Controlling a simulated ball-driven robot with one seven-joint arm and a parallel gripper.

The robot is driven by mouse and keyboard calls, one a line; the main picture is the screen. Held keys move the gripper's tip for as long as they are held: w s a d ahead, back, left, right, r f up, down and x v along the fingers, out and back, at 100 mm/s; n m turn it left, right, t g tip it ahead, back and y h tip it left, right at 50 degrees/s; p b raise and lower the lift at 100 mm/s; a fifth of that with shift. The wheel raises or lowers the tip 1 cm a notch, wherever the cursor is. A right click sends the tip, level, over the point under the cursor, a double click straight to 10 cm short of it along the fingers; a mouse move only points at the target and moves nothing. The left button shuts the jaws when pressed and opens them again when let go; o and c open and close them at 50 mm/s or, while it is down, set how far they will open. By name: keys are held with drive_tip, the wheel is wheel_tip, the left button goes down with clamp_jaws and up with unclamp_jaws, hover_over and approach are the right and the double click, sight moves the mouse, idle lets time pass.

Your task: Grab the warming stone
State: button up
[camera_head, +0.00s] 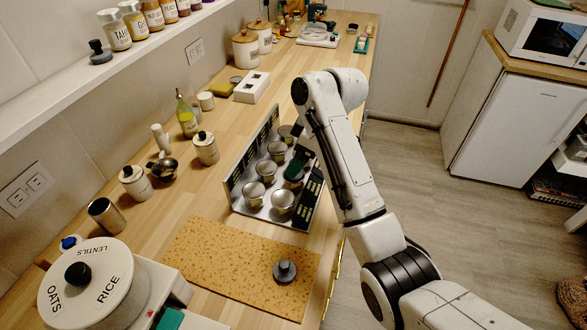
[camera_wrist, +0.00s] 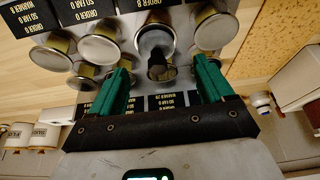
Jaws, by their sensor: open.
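No item is labelled as the warming stone, and I cannot tell for sure which one it is. A dark grey round piece with a knob (camera_head: 285,271) sits on the cork mat, and a similar dark knobbed piece (camera_head: 99,52) sits on the wall shelf. My gripper (camera_wrist: 163,66) has its two green fingers apart and empty in the wrist view. In the head view it is over the metal rack, partly hidden by my arm. Ahead of and between the fingers stands a dark cylindrical piece with a grey top (camera_wrist: 156,42), among metal cups.
The metal rack (camera_head: 240,203) holds several cups (camera_head: 254,191) and printed labels. The cork mat (camera_head: 215,255) lies in front of it. Jars (camera_head: 135,183), an oil bottle (camera_head: 186,115) and a large round container (camera_head: 85,285) stand nearby. Bare wood shows left of the rack.

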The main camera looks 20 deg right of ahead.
drive_tip(key=shift+p+x, duration=0.35)
drive_tip(key=shift+x, duration=1.8)
drive_tip(key=shift+w+d, duration=0.1)
drive_tip(key=c, duration=1.3)
drive_tip(key=shift+r, duration=0.2)
drive_tip(key=shift+r, duration=0.25)
wheel_tip(320, 180, up, 2)
drive_tip(key=shift+w+r+b, duration=0.1)
drive_tip(key=shift+b, duration=0.6)
drive_tip(key=shift+s+d+r+p, duration=0.1)
drive_tip(key=shift+s+r+p, duration=1.35)
drive_tip(key=shift+s, duration=0.9)
drive_tip(key=shift+s+d+r+p, duration=0.1)
drive_tip(key=shift+s+r+p, duration=0.9)
drive_tip(key=shift+s+r, duration=1.15)
drive_tip(key=shift+s+d+r+p, duration=0.1)
drive_tip(key=shift+s+r+p, duration=1.25)
drive_tip(key=shift+s, duration=1.25)
